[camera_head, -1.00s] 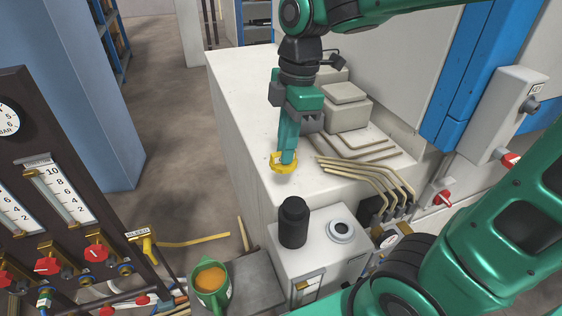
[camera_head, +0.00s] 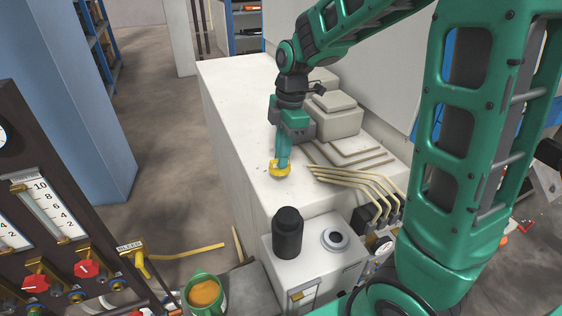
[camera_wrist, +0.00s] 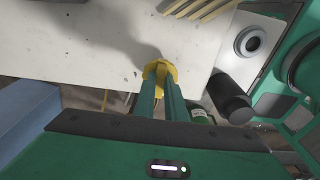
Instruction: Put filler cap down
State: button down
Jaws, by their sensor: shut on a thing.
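The yellow filler cap (camera_head: 280,169) is held between the fingertips of my gripper (camera_head: 283,163), over the near part of the white bench top. In the wrist view the cap (camera_wrist: 159,72) sits at the ends of the two green fingers (camera_wrist: 161,82), which are closed on it. The cap is at or just above the white surface; I cannot tell whether it touches. The fingers hide part of the cap.
A white tank (camera_head: 310,265) with a round grey filler opening (camera_head: 335,240) and a black bottle (camera_head: 288,232) stands in front. Bent tan pipes (camera_head: 360,180) lie right of the cap. A green mug (camera_head: 205,295) is lower left. The bench top (camera_head: 235,100) is clear leftward.

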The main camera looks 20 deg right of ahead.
jog(key=shift+f, duration=1.15)
jog(key=c, duration=1.8)
grip_release()
jog(key=shift+f, duration=0.1)
jog(key=r, duration=0.4)
jog(key=d+r, duration=0.1)
jog(key=r, duration=0.7)
jog(key=shift+d+r, duration=0.1)
jog(key=shift+d, duration=0.15)
jog(key=s+d+f+m, duration=0.2)
jog(key=s+d+m, duration=0.3)
jog(key=s+m, duration=0.3)
jog(key=s+d+f+m, duration=0.2)
jog(key=s+d+m, duration=0.3)
jog(key=s+m, duration=0.3)
jog(key=s+d+f+m+h, duration=0.1)
jog(key=s+d+f+m, duration=0.2)
jog(key=s+d+m, duration=0.2)
jog(key=shift+s+m, duration=1.7)
jog(key=shift+s, duration=0.8)
jog(key=shift+a, duration=0.1)
